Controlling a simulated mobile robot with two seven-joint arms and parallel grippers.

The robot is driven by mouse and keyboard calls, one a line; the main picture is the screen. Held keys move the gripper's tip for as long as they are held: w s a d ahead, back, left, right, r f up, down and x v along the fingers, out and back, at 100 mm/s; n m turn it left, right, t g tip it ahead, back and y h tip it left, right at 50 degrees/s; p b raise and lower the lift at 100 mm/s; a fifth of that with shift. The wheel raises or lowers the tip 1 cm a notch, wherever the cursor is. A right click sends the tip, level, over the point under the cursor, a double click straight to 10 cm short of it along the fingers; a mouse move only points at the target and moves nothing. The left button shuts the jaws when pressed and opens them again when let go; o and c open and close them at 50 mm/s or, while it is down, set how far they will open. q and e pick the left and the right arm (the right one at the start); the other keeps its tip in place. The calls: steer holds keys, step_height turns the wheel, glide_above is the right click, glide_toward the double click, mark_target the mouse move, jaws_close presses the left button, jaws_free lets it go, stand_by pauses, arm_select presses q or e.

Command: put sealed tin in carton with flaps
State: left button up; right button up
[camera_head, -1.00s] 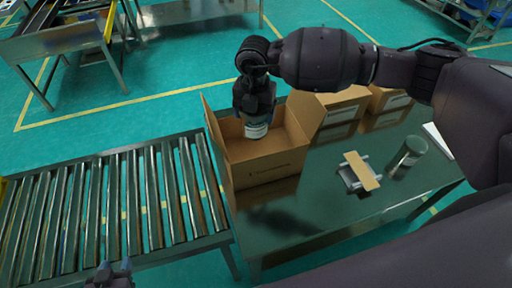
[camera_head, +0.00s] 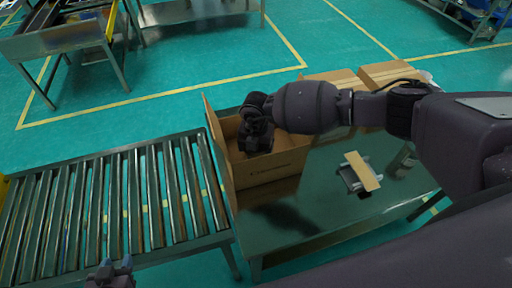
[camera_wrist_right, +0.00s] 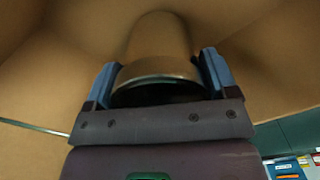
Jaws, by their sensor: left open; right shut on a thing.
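The open carton with flaps (camera_head: 272,171) stands on the dark green table, its left flap upright. My right gripper (camera_head: 257,150) reaches down inside the carton; its fingertips and the tin are hidden there in the head view. In the right wrist view my right gripper (camera_wrist_right: 157,80) is shut on the sealed tin (camera_wrist_right: 158,42), with a blue finger on each side of it. Brown cardboard walls surround the tin there; whether it touches the carton floor I cannot tell. My left gripper (camera_head: 110,272) is open and empty at the bottom left, near the roller conveyor.
The roller conveyor (camera_head: 110,205) lies left of the table (camera_head: 300,220). Closed cartons (camera_head: 392,73) stand behind my right arm. A small metal device with a tan plate (camera_head: 362,172) and a partly hidden green canister (camera_head: 402,158) are on the table's right.

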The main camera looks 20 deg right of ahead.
steer(key=shift+f, duration=0.25)
steer(key=o, duration=1)
steer(key=shift+o, duration=0.2)
step_height(320, 180, up, 12)
steer(key=shift+r+b, duration=0.15)
steer(key=shift+b, duration=0.15)
